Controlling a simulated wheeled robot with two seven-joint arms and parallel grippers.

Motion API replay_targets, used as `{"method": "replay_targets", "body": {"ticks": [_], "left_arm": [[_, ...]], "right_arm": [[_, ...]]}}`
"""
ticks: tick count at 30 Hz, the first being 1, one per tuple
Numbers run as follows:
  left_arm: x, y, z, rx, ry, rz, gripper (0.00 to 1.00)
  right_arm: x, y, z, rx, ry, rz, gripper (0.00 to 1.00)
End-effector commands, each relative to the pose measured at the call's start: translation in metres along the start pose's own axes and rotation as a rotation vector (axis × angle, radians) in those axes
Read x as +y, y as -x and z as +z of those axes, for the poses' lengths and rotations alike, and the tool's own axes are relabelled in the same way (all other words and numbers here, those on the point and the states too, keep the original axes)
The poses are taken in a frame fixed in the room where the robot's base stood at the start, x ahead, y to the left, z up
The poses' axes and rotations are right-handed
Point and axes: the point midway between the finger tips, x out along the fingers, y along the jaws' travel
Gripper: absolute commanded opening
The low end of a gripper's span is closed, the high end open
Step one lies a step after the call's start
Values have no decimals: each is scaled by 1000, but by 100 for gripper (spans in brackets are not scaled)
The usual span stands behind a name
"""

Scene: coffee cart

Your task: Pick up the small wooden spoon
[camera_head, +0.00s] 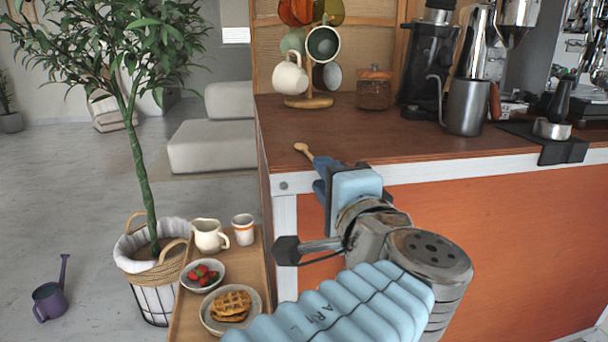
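The small wooden spoon (303,149) shows near the front left edge of the brown countertop. Its pale rounded end and a short length of handle are visible; the rest is hidden behind my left gripper. My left gripper (322,168) is at the counter's front edge, with its blue fingers right at the spoon's handle. The gripper body and wrist hide the finger gap, so I cannot tell whether the fingers are open or shut on the spoon, or whether the spoon rests on the counter. My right gripper is not in view.
A mug stand (309,101), a lidded glass jar (374,90), a grinder (428,70) and a steel pitcher (466,107) stand farther back on the counter. A wooden side shelf (256,268) holds a creamer, cup, strawberries and waffles. The countertop's front middle is clear.

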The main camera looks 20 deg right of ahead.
Motion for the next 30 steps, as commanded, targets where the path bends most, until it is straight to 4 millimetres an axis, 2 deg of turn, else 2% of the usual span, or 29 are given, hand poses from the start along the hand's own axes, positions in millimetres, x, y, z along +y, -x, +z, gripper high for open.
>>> {"method": "replay_targets", "body": {"ticks": [9,20,30], "left_arm": [[0,-3,0,1,0,0,27],[0,-2,0,1,0,1,0],[-1,-2,0,1,-1,2,0]], "right_arm": [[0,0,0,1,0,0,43],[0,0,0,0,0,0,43],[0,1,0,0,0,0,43]]}}
